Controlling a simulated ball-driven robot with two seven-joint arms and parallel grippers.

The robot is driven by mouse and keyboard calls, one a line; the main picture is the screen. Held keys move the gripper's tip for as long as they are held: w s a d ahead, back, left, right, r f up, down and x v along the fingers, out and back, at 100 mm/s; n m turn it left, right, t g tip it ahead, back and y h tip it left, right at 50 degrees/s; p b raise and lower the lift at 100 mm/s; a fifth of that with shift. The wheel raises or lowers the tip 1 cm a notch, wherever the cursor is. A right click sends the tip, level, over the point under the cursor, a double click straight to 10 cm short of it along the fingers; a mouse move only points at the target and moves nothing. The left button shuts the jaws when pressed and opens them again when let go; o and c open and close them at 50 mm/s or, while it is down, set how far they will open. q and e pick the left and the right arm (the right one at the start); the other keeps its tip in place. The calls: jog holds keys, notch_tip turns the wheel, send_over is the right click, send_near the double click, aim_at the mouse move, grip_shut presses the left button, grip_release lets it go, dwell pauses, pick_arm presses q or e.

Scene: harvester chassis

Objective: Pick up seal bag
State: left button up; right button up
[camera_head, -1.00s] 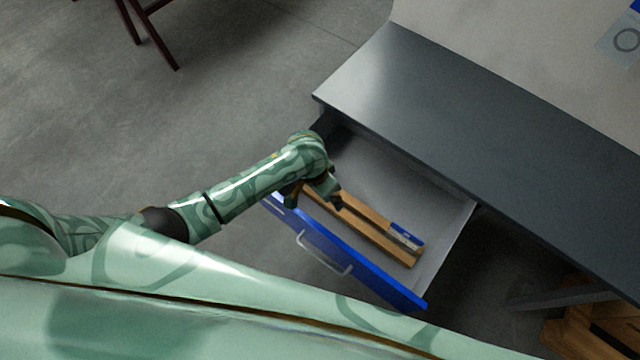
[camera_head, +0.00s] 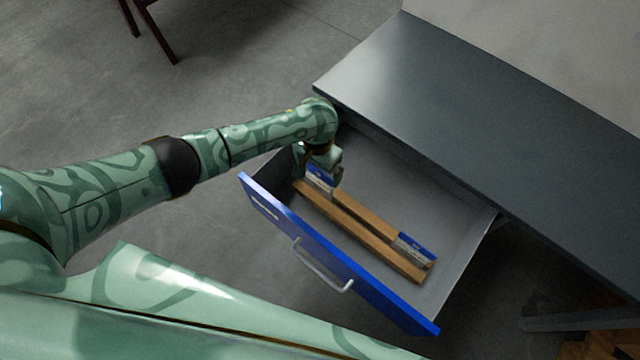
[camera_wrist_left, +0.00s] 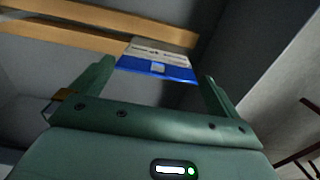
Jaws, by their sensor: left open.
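A blue and white seal bag (camera_head: 319,177) lies at the left end of the open drawer, against the wooden strips. In the left wrist view the bag (camera_wrist_left: 157,62) shows between and beyond my two fingertips. My left gripper (camera_head: 321,164) is over that end of the drawer, pointing down, open and empty. Whether the fingers touch the bag cannot be told. A second similar blue and white bag (camera_head: 414,246) lies at the right end of the strips. My right gripper is not in view.
The drawer has a blue front (camera_head: 350,265) with a handle and grey walls close around the gripper. Wooden strips (camera_head: 360,226) lie lengthwise inside. A dark grey worktop (camera_head: 470,110) overhangs the drawer's back. The drawer's back right floor is clear.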

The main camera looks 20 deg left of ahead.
aim_at(318, 177)
pick_arm(q)
jog(key=shift+f+b, duration=0.3)
jog(key=shift+f, duration=0.15)
notch_tip(318, 177, down, 4)
jog(key=b, duration=0.3)
jog(key=shift+s+d+f, duration=0.1)
jog(key=shift+f, duration=0.2)
jog(key=shift+r, duration=0.2)
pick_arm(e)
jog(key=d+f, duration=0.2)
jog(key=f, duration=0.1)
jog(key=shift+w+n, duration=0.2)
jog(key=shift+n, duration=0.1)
pick_arm(q)
jog(key=shift+c, duration=0.3)
jog(key=c, duration=0.6)
notch_tip(318, 177, up, 9)
jog(key=p, duration=0.6)
jog(key=shift+r+p, duration=0.35)
jog(key=shift+r, duration=0.15)
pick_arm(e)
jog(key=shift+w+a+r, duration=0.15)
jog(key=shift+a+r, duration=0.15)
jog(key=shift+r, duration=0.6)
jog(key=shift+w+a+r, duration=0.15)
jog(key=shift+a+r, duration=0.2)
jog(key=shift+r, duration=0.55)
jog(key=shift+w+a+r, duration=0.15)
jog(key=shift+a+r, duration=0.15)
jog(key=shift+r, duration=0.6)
